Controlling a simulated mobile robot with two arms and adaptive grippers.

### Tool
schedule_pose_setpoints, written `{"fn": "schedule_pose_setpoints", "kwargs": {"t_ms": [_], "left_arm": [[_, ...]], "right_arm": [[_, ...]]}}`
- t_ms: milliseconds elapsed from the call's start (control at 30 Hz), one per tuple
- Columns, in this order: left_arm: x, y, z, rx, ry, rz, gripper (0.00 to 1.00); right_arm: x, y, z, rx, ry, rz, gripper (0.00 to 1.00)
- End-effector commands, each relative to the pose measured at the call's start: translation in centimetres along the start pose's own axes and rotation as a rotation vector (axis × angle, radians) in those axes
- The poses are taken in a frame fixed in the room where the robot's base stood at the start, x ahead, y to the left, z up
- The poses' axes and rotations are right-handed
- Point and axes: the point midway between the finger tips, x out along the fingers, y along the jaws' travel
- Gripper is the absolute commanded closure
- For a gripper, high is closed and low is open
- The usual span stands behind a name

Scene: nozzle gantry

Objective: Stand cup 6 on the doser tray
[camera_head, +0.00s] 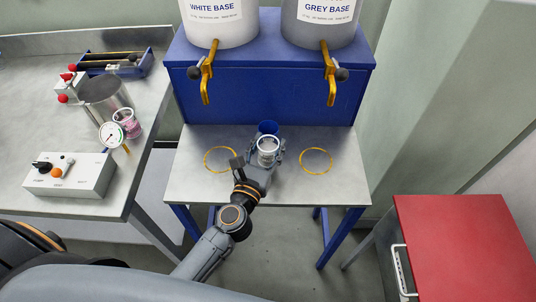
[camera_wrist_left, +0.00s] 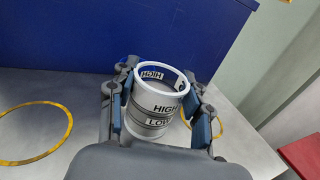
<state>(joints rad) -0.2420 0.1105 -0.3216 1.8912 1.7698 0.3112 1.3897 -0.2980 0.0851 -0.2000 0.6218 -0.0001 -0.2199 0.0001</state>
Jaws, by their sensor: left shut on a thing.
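A clear cup with a white rim and HIGH and LOW labels (camera_head: 267,150) is in my left gripper (camera_head: 264,158). It also shows in the left wrist view (camera_wrist_left: 158,100), upright between the blue-padded fingers, which are shut on it. No number is readable on it. The grey doser tray (camera_head: 190,180) lies beneath, with a left yellow ring (camera_head: 207,166) and a right yellow ring (camera_head: 317,173). The cup shows between the rings. I cannot tell whether its base touches the tray. My right gripper is out of view.
The blue doser front (camera_head: 270,95) rises behind the tray. Two yellow taps, left (camera_head: 207,80) and right (camera_head: 330,80), hang above the rings. A bench at left holds a control box (camera_head: 70,175), steel pot (camera_head: 104,97) and pink-filled cup (camera_head: 127,123). A red-topped cabinet (camera_head: 460,245) stands right.

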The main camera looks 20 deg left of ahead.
Motion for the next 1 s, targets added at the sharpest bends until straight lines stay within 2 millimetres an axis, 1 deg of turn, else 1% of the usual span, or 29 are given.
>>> {"fn": "schedule_pose_setpoints", "kwargs": {"t_ms": [67,133,200,300,600,767,800,867,900,1000], "left_arm": [[0.4,0.2,-0.5,0.002,-0.002,0.000,0.92],[0.9,0.5,-1.4,0.002,-0.001,0.001,0.92],[0.9,0.4,-2.9,0.003,0.000,0.000,0.92],[0.9,0.4,-4.0,0.003,0.000,-0.001,0.92],[0.8,0.4,-4.0,0.001,-0.001,0.000,0.92],[0.8,0.4,-4.5,0.000,-0.001,0.000,0.92],[0.8,0.4,-4.4,0.001,0.000,0.000,0.43],[0.8,0.4,-4.4,0.001,0.000,0.000,0.30],[0.8,0.4,-4.4,0.001,0.000,0.000,0.28],[0.8,0.4,-4.4,0.001,0.000,0.000,0.28]], "right_arm": [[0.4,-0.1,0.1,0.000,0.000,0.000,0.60],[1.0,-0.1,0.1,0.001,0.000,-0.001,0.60],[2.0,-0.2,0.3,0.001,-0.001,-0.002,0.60],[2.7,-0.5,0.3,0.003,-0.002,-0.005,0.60],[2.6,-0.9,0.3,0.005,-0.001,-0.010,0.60],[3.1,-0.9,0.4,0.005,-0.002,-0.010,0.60],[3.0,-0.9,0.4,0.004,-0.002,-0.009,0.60],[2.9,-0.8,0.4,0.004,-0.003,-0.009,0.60],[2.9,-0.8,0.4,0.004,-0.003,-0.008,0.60],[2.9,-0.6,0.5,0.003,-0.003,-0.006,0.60]]}}
